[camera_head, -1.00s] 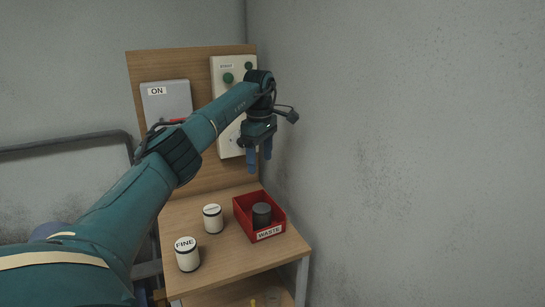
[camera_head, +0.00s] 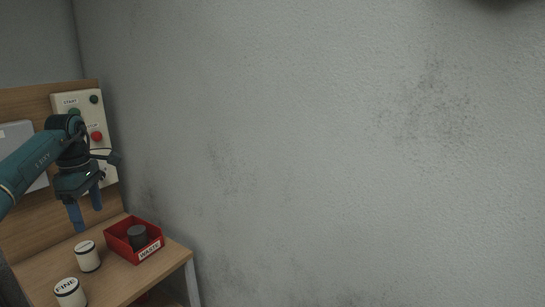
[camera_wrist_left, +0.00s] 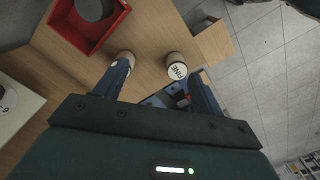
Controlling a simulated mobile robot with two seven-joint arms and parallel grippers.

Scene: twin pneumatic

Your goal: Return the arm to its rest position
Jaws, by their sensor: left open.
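My left arm comes in from the left in the head view. Its gripper (camera_head: 85,212) is open and empty, fingers pointing down, above the wooden table near the control panel. In the left wrist view the two blue fingers (camera_wrist_left: 158,88) stand apart with nothing held between them. The white jar marked FINE (camera_head: 70,292) stands on the table at the front left; it also shows in the wrist view (camera_wrist_left: 177,66). Another white jar (camera_head: 87,256) stands behind it. My right gripper is not in view.
A red WASTE bin (camera_head: 120,246) holds a dark grey cylinder (camera_head: 137,237). A white panel (camera_head: 88,108) with a green START button and a red button (camera_head: 97,136) is on the wooden backboard. The grey wall (camera_head: 330,150) closes off the right side.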

